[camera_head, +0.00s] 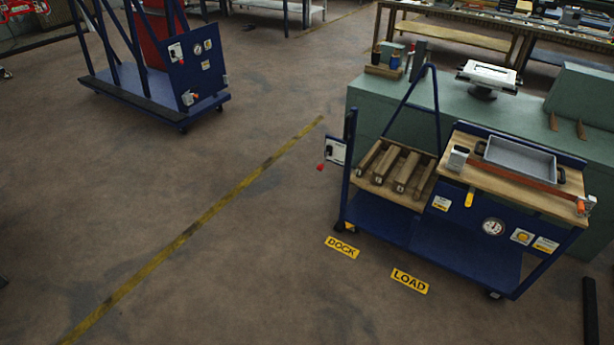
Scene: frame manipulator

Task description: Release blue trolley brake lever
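A blue trolley (390,220) stands at the right, with a wooden top, a lower blue deck and an upright frame. A white box with a small red-ended lever (321,167) is on its left upright. A yellow handle-like piece (469,198) hangs on its front panel, beside a round gauge (493,227). I cannot tell which of these is the brake lever, or its position. A second blue trolley (150,85) stands at the upper left; its end panel has a white box with a dark switch (176,52) and a small red-orange part (188,98). Neither gripper is in view.
A grey tray (520,158) and wooden blocks (398,170) lie on the right trolley. A green bench (380,105) stands behind it. Yellow DOCK (342,247) and LOAD (409,281) floor signs lie in front. The floor at left and centre is open, crossed by a yellow line (200,222).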

